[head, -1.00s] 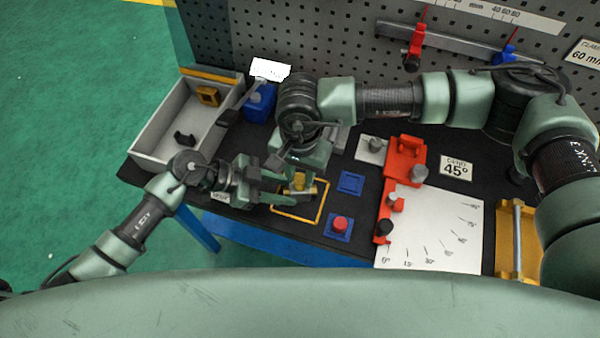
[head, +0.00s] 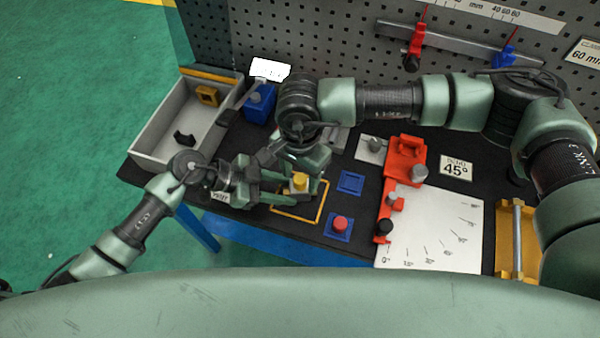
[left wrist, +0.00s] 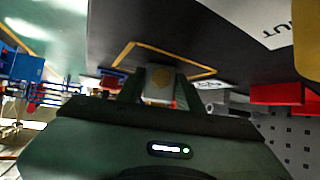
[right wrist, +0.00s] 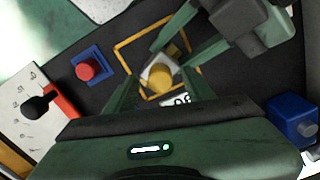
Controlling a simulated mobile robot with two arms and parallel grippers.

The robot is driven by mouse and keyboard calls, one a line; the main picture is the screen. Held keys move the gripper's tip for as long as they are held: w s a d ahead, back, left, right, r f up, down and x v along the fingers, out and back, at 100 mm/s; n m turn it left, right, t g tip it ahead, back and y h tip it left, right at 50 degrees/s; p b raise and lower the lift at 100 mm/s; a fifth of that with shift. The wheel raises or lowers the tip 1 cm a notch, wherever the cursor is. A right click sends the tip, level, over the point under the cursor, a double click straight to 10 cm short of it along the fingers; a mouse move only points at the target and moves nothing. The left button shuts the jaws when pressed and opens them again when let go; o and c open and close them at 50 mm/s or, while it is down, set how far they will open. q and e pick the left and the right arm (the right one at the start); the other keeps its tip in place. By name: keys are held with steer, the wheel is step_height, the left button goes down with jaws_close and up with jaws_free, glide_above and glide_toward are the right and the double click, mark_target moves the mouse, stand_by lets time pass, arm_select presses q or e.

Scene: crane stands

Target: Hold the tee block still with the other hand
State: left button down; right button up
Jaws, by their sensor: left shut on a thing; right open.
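The tee block, a pale block with a yellow round top (head: 300,181), stands inside the yellow outlined square on the dark bench. It shows between the fingers in the left wrist view (left wrist: 159,84) and ahead of the jaws in the right wrist view (right wrist: 158,75). My left gripper (head: 287,187) reaches in from the left, low, and is shut on the block. My right gripper (right wrist: 160,92) comes from above, open, its fingers spread to either side of the block. In the head view the right hand partly hides the block's far side.
A blue pad with a red knob (head: 340,224) and an empty blue pad (head: 350,182) lie right of the square. A red fixture (head: 404,160) stands by the white angle plate (head: 440,240). A grey bin (head: 150,144) and blue block (head: 259,105) are at the left.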

steer(key=shift+r, duration=2.55)
step_height(320, 180, up, 12)
arm_select(q)
steer(key=c, duration=0.9)
jaws_free()
steer(key=shift+o, duration=0.2)
steer(key=v, duration=1.2)
